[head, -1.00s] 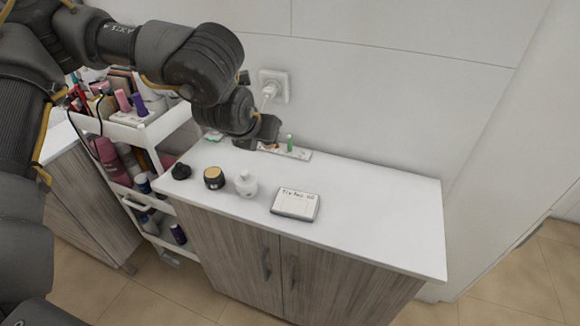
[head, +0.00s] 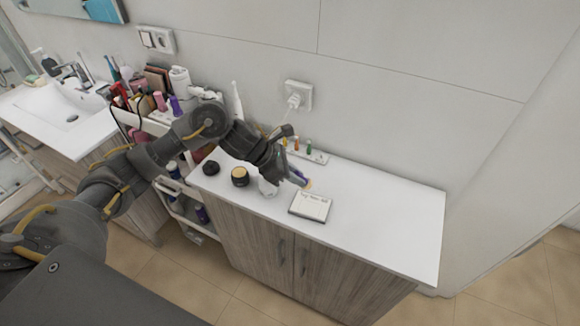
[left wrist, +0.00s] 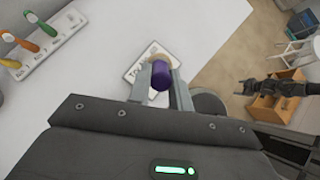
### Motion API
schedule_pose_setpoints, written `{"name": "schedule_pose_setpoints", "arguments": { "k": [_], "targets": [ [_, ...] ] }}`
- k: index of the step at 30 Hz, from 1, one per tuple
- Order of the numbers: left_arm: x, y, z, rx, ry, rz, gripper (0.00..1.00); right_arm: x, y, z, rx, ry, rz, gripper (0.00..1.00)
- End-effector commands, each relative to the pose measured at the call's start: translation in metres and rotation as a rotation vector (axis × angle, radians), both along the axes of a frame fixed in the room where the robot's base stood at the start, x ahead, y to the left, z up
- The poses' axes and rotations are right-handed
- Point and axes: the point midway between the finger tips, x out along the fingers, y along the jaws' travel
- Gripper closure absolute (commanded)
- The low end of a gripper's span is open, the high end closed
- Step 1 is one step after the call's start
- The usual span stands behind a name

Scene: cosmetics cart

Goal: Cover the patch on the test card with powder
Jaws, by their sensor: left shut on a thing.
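My left gripper (head: 290,178) is shut on a brush with a purple handle (left wrist: 160,76) and a tan tip (head: 309,184). The brush is over the far edge of the white test card (head: 310,206), which lies flat on the white counter with dark writing on it. The card also shows in the left wrist view (left wrist: 134,73), partly hidden behind the brush and fingers. I cannot make out the patch or tell whether the tip touches the card. An open dark jar of tan powder (head: 240,176) stands left of the gripper.
A black lid (head: 211,168) lies left of the jar. A brush rack (head: 318,157) with several brushes stands by the wall. The counter (head: 385,215) is clear right of the card.

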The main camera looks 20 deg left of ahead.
Motion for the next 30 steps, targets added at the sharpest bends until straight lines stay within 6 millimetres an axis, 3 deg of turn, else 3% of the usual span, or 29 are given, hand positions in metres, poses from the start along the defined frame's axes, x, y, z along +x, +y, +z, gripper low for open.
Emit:
{"name": "schedule_pose_setpoints", "arguments": {
  "k": [5,14,30],
  "targets": [
    [-0.003,0.014,-0.007,0.000,-0.002,-0.031,1.00,0.000,0.001,0.008,0.001,0.000,-0.001,0.24],
    [-0.004,0.015,-0.014,0.002,-0.002,-0.036,1.00,0.000,0.005,0.004,0.006,-0.001,-0.003,0.24],
    [-0.002,0.012,-0.060,0.000,-0.003,-0.041,1.00,0.001,0.004,-0.019,0.005,-0.001,-0.002,0.24]
  ]
}}
